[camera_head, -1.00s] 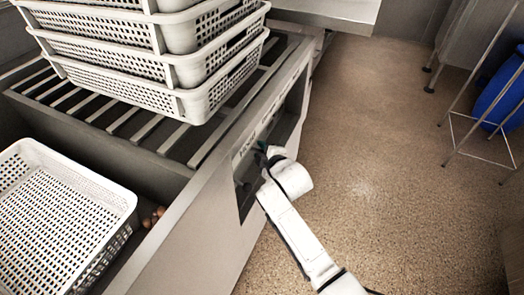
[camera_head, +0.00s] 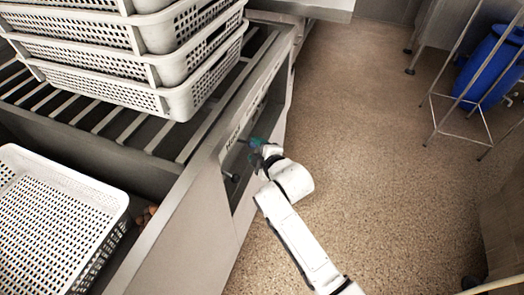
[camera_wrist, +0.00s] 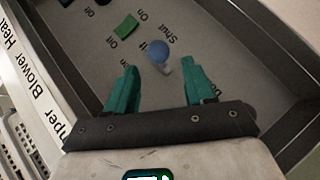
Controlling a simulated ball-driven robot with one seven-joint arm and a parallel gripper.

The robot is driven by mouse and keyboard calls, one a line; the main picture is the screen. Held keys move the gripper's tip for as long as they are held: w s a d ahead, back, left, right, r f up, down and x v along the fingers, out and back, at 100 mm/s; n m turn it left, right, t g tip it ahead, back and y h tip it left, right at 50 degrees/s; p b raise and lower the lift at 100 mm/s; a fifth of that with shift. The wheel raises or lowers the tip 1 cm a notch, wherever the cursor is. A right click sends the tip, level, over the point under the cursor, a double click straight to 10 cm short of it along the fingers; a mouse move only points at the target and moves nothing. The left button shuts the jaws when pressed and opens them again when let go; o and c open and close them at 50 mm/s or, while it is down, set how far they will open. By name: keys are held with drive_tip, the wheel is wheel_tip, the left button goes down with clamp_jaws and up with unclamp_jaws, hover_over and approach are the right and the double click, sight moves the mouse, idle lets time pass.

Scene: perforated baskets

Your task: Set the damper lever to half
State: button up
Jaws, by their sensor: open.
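The damper lever shows in the wrist view as a blue ball knob (camera_wrist: 158,50) on a short pale stem, rising from a grey panel. The word "Shut" is printed just beyond it; other lettering beside it is partly covered. My gripper (camera_wrist: 161,78) has two teal fingers, spread apart and empty. The knob lies just ahead of the fingertips, roughly midway between them, with no contact visible. In the head view my gripper (camera_head: 263,153) is at the recessed panel in the counter's side; the lever cannot be made out there.
A green switch (camera_wrist: 126,26) with "On" and "Off" labels sits beside the lever. The panel's frame (camera_wrist: 50,105) reads Damper, Blower, Heat. Stacked white baskets (camera_head: 130,85) stand on the slatted counter; another basket (camera_head: 55,215) is at left. The floor (camera_head: 370,150) right of my arm is clear.

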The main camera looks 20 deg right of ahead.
drive_tip(key=shift+p+v, duration=0.35)
drive_tip(key=shift+v, duration=1.85)
drive_tip(key=s+d+f+m+g, duration=0.2)
drive_tip(key=s+m+g, duration=0.25)
drive_tip(key=s, duration=0.75)
drive_tip(key=s+d+f+m+g+h, duration=0.1)
drive_tip(key=s+d+f+m+g, duration=0.3)
drive_tip(key=s, duration=0.8)
drive_tip(key=s+r+m+g, duration=0.1)
drive_tip(key=s+m+g, duration=0.3)
drive_tip(key=s, duration=0.7)
wheel_tip(320, 180, up, 12)
drive_tip(key=s+m+p, duration=0.1)
drive_tip(key=p, duration=1.1)
drive_tip(key=shift+s+r+m, duration=0.15)
drive_tip(key=shift+s+m, duration=0.05)
drive_tip(key=shift+m, duration=0.15)
drive_tip(key=shift+d, duration=0.1)
